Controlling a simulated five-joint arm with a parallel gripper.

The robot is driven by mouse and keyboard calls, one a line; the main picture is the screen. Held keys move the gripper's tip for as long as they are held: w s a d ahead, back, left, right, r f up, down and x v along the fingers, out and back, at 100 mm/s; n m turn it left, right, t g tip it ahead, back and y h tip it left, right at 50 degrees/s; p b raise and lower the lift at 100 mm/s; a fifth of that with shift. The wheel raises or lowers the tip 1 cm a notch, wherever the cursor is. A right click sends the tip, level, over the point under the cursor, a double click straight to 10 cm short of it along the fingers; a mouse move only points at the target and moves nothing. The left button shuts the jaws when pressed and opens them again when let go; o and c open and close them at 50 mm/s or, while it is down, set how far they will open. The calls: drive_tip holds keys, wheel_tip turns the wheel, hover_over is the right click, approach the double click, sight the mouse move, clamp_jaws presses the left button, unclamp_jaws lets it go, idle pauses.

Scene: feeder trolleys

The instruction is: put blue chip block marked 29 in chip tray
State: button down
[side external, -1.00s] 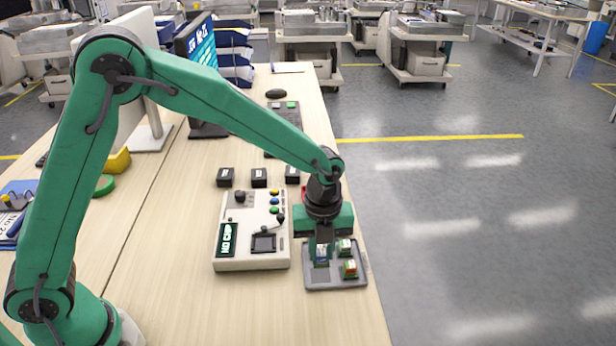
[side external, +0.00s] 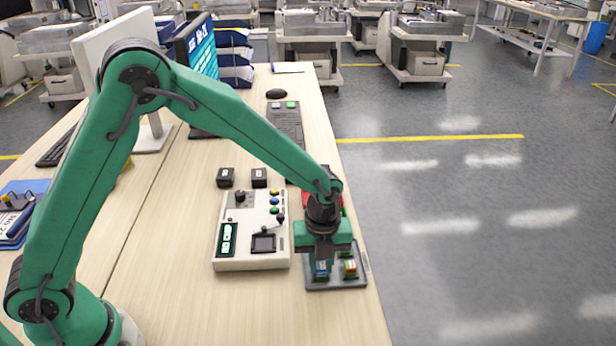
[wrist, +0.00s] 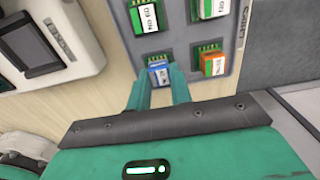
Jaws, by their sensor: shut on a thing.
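The blue chip block (side external: 321,267) is between the fingers of my gripper (side external: 322,262), at the left part of the grey chip tray (side external: 310,285). In the wrist view, my gripper (wrist: 160,77) is shut on the blue chip block (wrist: 158,68), which has a white label and green at its far edge. I cannot read its number. The block lines up with the tray's near left place in the wrist view. I cannot tell whether it rests on the tray (wrist: 180,38) or hangs just above.
An orange-and-green block (wrist: 213,63) sits right beside the held block, with green blocks (wrist: 145,17) (wrist: 212,8) beyond. The light grey console (side external: 225,262) stands left of the tray. The table edge is close on the right. Front table space is clear.

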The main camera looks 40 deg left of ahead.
sight(320, 266)
drive_tip(key=c, duration=1.3)
unclamp_jaws()
drive_tip(key=shift+f, duration=0.1)
drive_tip(key=shift+o, duration=0.2)
drive_tip(key=shift+r, duration=0.2)
wheel_tip(320, 266, up, 12)
